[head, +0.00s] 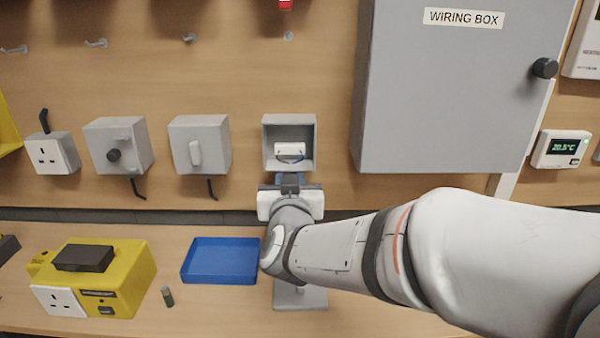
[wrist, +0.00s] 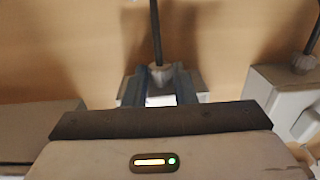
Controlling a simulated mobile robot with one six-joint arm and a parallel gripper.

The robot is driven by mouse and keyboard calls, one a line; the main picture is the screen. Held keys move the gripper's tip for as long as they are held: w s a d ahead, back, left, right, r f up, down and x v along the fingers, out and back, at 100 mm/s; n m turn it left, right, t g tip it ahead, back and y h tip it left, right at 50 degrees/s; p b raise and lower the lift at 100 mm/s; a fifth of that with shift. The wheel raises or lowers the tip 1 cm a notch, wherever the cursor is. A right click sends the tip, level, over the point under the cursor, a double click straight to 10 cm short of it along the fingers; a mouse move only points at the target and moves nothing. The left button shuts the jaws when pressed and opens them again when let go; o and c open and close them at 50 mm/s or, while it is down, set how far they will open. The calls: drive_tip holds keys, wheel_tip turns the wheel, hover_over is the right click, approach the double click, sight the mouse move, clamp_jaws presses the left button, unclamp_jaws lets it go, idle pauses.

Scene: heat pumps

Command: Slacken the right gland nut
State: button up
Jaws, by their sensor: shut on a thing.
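The gland nut (wrist: 160,76) is a small grey fitting with a dark cable running up from it in the wrist view. The two blue fingers of my gripper (wrist: 160,84) stand on either side of it and are shut on it. In the head view my gripper (head: 290,181) is at the underside of the open grey box (head: 267,145), which has a white part inside. There my gripper and arm hide the nut. A second gland nut (wrist: 304,62) with its own cable sits on a neighbouring box, clear of my gripper.
The wiring box (head: 455,100) hangs to the right, above my arm. Grey switch boxes (head: 215,135) with short cables are to the left. Below are a blue tray (head: 215,276), a yellow box (head: 130,290) and a small dark cylinder (head: 167,297) on the bench.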

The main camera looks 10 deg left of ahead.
drive_tip(key=shift+a+r+m+h+p, duration=0.1)
drive_tip(key=shift+a+m+h+p, duration=0.1)
drive_tip(key=shift+m+h+p, duration=1)
drive_tip(key=shift+a+f+m+h+p, duration=0.1)
drive_tip(key=shift+a+m+h+p, duration=0.15)
drive_tip(key=shift+m+h+p, duration=0.9)
drive_tip(key=shift+a+r+m+h+p, duration=0.15)
drive_tip(key=shift+m+h+p, duration=0.25)
drive_tip(key=shift+h, duration=1.75)
drive_tip(key=o, duration=1)
drive_tip(key=v, duration=0.7)
drive_tip(key=shift+s, duration=0.35)
drive_tip(key=shift+a, duration=0.1)
